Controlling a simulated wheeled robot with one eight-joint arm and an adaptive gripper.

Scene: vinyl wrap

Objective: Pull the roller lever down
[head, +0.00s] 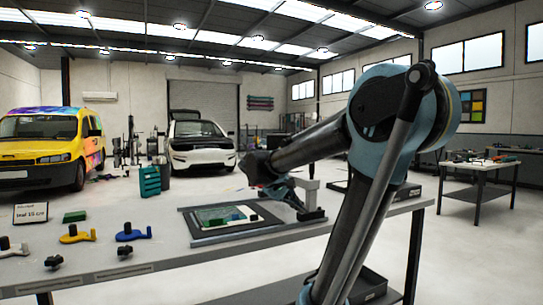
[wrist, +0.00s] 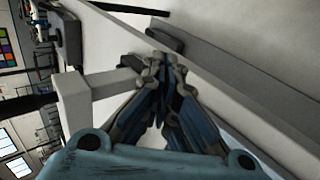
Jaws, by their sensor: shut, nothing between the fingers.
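A light grey post with a crossbar (wrist: 85,105) shows in the wrist view, and a small dark block (wrist: 165,38) lies just beyond my fingertips. I cannot tell which part is the roller lever. My gripper (wrist: 163,68) is shut with its fingertips together and nothing between them. The tips are close to the crossbar's end and the dark block; I cannot tell whether they touch. In the head view the grey post (head: 307,194) stands at the right end of the framed board (head: 205,235), with my gripper (head: 290,195) beside it, partly hidden by my arm.
The grey workbench (head: 120,262) carries a yellow tool (head: 77,234), a blue tool (head: 132,232), dark knobs (head: 53,262), a green block (head: 75,216) and a small sign (head: 31,213). A second table (head: 480,166) stands at the right. Open floor lies between them.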

